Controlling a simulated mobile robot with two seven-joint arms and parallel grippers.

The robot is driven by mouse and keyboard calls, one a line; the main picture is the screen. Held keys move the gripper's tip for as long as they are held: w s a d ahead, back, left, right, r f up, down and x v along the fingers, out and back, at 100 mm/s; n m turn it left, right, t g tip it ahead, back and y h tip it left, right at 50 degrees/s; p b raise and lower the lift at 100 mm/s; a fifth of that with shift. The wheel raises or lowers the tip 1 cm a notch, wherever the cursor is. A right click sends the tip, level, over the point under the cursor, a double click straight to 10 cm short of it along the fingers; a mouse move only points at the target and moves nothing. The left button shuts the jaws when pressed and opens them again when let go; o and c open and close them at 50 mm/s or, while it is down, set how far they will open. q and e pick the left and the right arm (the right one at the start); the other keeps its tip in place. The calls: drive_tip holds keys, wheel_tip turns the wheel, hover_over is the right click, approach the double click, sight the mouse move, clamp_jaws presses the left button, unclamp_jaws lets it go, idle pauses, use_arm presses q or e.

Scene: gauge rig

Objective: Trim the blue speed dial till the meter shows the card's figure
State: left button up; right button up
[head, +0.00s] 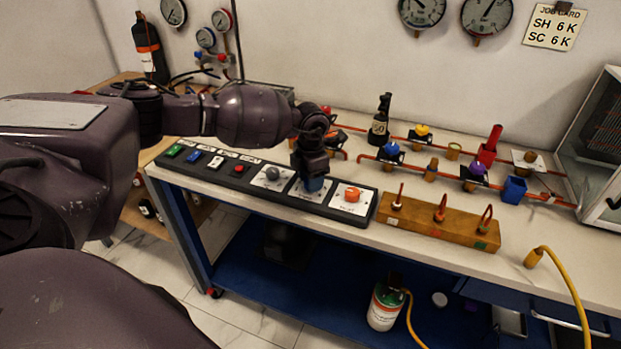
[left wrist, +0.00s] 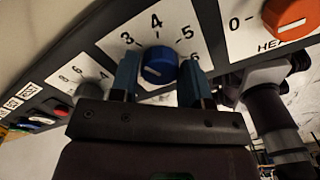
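The blue speed dial (left wrist: 158,65) sits on a white plate marked 3, 4, 5 and further figures. In the head view it is mostly hidden under my left gripper (head: 312,180), which points down at the panel. In the left wrist view the two fingers of my left gripper (left wrist: 158,82) stand apart, one on each side of the dial; I cannot tell whether they touch it. The job card (head: 555,24) on the wall reads SH 6 K and SC 6 K. Round meters (head: 486,14) hang beside it; their readings are too small to tell.
The black panel (head: 325,209) also carries a grey dial (head: 272,174), an orange dial (head: 352,194) and several switches. A wooden block (head: 437,222) with hooks stands to the right. Red pipes with valves (head: 391,149) run behind. The bench front right is mostly clear.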

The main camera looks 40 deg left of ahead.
use_arm(q)
drive_tip(key=o, duration=0.3)
drive_tip(key=shift+r, duration=0.1)
wheel_tip(320, 180, up, 11)
drive_tip(key=shift+f+p, duration=0.15)
drive_tip(key=shift+p, duration=0.3)
idle(0.5)
